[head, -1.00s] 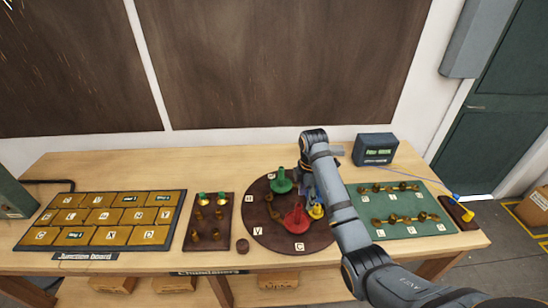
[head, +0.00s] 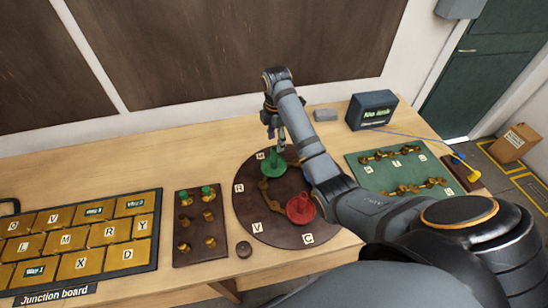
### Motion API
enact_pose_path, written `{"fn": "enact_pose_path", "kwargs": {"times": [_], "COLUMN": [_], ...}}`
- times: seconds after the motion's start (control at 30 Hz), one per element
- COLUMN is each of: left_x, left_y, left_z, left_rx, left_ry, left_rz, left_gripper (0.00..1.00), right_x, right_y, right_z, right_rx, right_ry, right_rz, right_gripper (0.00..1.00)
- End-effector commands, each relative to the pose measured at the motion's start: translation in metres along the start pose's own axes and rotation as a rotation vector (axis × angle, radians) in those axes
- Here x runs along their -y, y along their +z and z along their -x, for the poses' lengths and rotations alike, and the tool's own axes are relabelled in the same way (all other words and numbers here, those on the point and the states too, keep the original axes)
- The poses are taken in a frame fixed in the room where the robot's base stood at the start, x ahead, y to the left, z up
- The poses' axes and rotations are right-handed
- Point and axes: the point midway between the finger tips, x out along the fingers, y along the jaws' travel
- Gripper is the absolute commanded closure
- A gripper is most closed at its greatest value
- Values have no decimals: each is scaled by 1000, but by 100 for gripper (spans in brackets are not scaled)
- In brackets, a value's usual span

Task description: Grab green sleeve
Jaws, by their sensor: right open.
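The green sleeve (head: 273,162), a cone-like piece with a wide base, stands upright on the far part of the round dark brown board (head: 253,222). My right gripper (head: 273,132) points down just above the green sleeve's top. Its jaws are open, and I see nothing held in them. Whether a fingertip touches the sleeve is hard to tell. A red sleeve (head: 300,208) stands on the same board, nearer to me, beside my right arm. My left gripper is not in view.
A dark board with brass posts (head: 194,250), two of them green-topped, lies left of the round board. The junction board (head: 84,260) is farther left. A green board (head: 431,169) lies right, behind my arm. A dark display box (head: 371,110) stands at the back.

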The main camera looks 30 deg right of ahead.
Motion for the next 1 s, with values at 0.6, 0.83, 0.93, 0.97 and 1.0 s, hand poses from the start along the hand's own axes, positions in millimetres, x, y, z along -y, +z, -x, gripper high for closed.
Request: {"fn": "enact_pose_path", "kwargs": {"times": [0.6, 0.83, 0.93, 0.97, 1.0], "left_x": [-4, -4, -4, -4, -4], "left_y": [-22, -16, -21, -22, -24], "left_z": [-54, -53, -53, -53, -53], "left_rx": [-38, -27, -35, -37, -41], "left_ry": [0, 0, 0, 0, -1], "left_rz": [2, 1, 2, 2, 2], "left_gripper": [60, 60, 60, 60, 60], "right_x": [3, 2, 2, 2, 2], "right_y": [-3, -3, -3, -3, -3], "right_z": [-68, -75, -75, -75, -75], "right_rx": [-1, 0, 0, 0, 0], "right_ry": [-3, 0, 0, 0, 0], "right_rz": [0, 1, 1, 1, 1], "right_gripper": [50, 50, 58, 62, 67]}}
